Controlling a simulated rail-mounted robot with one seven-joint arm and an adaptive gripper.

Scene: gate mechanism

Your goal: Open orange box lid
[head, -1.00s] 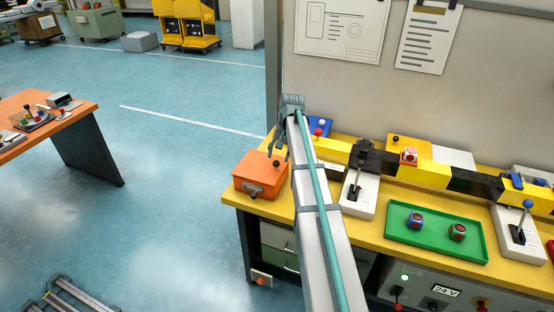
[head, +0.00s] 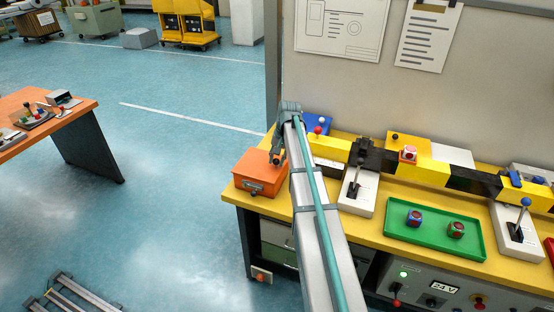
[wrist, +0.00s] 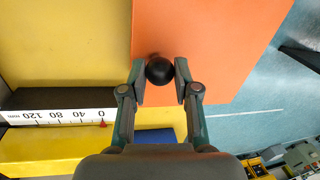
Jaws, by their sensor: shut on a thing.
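The orange box (head: 258,176) sits on the left end of the yellow workbench, its lid lying flat and closed, with a metal latch on its front. In the wrist view the orange lid (wrist: 215,50) fills the upper middle. A round black knob (wrist: 159,70) stands on the lid near its edge. My gripper (wrist: 160,76) is shut on the knob, one finger on each side of it. In the head view my gripper (head: 277,156) is over the box's right part, and my arm hides some of what lies behind it.
A yellow-and-black barrier (head: 430,171) runs along the bench right of the box. A white lever unit (head: 356,195) and a green tray (head: 435,240) with two cubes stand in front of it. A blue box (head: 319,124) is behind my arm. Open floor lies left of the bench.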

